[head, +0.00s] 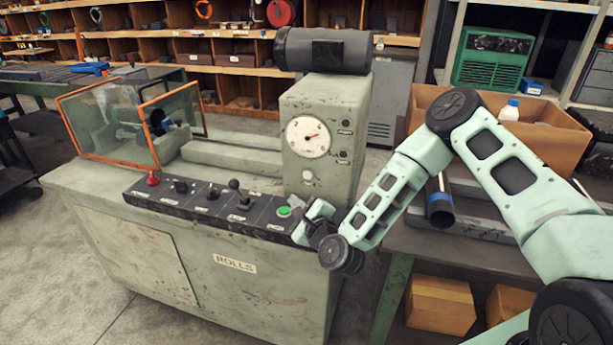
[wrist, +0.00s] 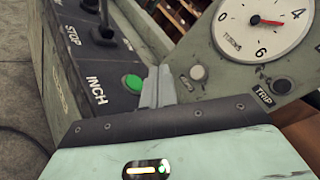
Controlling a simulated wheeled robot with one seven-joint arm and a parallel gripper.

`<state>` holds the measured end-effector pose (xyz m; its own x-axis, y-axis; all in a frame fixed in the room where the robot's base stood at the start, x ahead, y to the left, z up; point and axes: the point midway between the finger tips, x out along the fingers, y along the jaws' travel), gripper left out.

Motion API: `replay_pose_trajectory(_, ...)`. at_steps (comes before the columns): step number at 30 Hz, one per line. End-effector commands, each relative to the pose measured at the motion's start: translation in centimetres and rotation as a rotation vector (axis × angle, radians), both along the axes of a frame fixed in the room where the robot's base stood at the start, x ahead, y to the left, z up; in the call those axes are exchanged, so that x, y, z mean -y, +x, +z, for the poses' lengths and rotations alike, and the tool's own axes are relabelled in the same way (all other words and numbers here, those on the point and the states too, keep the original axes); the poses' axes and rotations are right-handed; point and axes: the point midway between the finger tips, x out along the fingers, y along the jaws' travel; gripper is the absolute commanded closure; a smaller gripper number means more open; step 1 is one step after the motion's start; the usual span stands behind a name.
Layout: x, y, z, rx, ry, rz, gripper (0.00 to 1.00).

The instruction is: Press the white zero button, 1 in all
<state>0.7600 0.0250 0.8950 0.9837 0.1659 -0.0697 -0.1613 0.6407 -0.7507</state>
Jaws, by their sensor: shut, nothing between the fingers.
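The white zero button (head: 308,176) is a small round off-white knob on the grey-green upright housing, below the dial. It also shows in the wrist view (wrist: 198,72), left of and below the dial; its label is too small to read. My gripper (head: 299,204) is shut and empty, in front of the housing by the right end of the control panel. In the wrist view my grey fingers (wrist: 159,78) lie together, left of the white button and apart from it in the picture. The button is unobstructed in both views.
A green button (head: 284,211) marked INCH sits close to my fingers on the dark panel (head: 205,205), which also carries several levers and a red knob (head: 152,179). The dial (head: 308,137) is above the white button. A dark button marked TRIP (wrist: 282,86) is right of it.

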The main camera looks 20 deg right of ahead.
Motion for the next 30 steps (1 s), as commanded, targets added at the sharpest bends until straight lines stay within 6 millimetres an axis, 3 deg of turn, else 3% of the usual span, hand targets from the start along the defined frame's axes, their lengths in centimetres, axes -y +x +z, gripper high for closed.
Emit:
replay_pose_trajectory(8,0.5,0.7,0.0,0.002,-0.003,0.000,1.00)
replay_pose_trajectory(21,3.9,5.3,-0.1,0.001,-0.004,0.000,1.00)
replay_pose_trajectory(30,5.0,7.0,0.0,-0.001,-0.002,0.002,1.00)
